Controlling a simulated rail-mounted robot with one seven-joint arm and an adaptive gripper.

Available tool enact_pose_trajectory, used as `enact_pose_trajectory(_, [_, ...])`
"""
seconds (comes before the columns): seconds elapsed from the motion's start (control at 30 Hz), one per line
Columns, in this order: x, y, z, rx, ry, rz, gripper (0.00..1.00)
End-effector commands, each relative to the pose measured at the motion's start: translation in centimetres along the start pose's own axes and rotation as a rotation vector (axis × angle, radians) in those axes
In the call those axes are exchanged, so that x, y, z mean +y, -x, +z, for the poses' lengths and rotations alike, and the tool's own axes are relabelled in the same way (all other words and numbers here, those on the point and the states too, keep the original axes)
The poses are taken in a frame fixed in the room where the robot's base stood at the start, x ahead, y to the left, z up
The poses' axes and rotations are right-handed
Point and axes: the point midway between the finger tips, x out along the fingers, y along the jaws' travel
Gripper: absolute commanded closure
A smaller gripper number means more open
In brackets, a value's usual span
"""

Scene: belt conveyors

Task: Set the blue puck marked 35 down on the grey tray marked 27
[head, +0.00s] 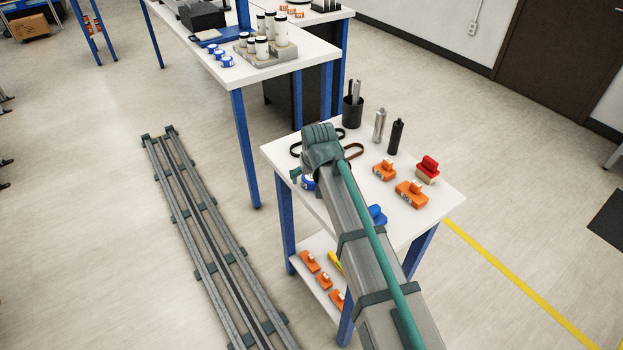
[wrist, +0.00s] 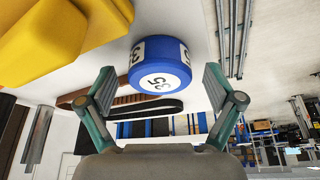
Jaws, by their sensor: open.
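The blue puck marked 35 (wrist: 160,45) shows large in the wrist view, with white number labels on its top and side. My gripper (wrist: 159,80) is open, its two fingers spread to either side of the puck's near end; I cannot tell if they touch it. In the head view a blue puck (head: 308,183) shows at the left edge of the near table, partly hidden by my arm. My gripper is not clearly seen there. A grey tray-like holder (head: 268,58) with white jars stands on the far table; no 27 is readable on it.
Black and brown belts, a dark cup (head: 352,112), two cylinders, orange blocks (head: 411,194) and a red-topped block (head: 428,169) share the near table (head: 440,200). A yellow object (wrist: 60,40) lies close to the puck. More blue pucks (head: 227,61) sit on the far table.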

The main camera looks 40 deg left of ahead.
Motion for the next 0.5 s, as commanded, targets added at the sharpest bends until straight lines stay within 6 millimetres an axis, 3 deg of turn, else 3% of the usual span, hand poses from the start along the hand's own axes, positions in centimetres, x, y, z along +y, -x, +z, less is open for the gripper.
enact_pose_trajectory(0.2, [0.0, -0.03, 0.01, 0.001, 0.0, 0.0, 0.12])
enact_pose_trajectory(0.5, [0.0, -0.01, 0.02, 0.0, 0.0, 0.0, 0.62])
